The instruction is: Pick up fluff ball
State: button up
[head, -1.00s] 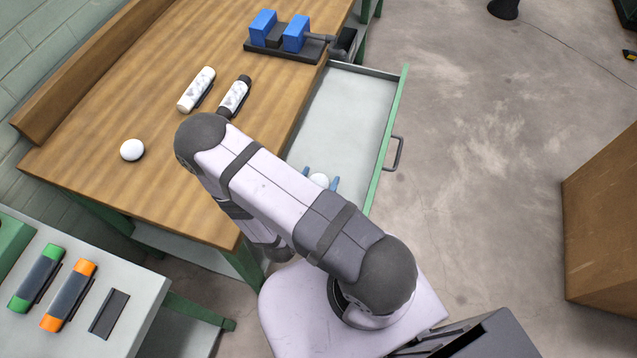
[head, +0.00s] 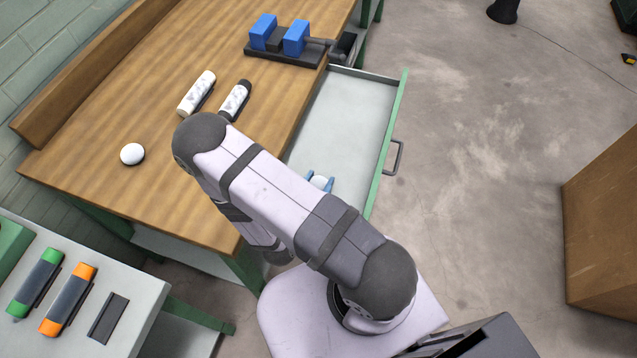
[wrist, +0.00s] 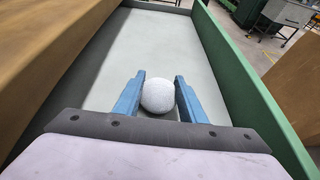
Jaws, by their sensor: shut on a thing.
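A white fluff ball (wrist: 158,96) sits between the two blue fingers of my gripper (wrist: 160,100) in the wrist view, inside the open drawer (wrist: 140,45). My gripper is shut on this ball. In the head view the same ball (head: 320,182) shows between the blue fingertips of my gripper (head: 320,181), just past my arm. My arm hides most of the gripper there. I cannot tell whether the ball touches the drawer floor. A second white ball (head: 132,154) lies on the wooden bench top (head: 120,190) at the left.
The drawer's green front wall (wrist: 240,75) and the bench edge flank my gripper. The far part of the drawer is empty.

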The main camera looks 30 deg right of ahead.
aim_at(318, 182)
notch_tip(318, 182, up, 7)
jog(key=shift+f, duration=0.15)
jog(key=shift+r+p, duration=0.6)
jog(key=shift+r, duration=0.6)
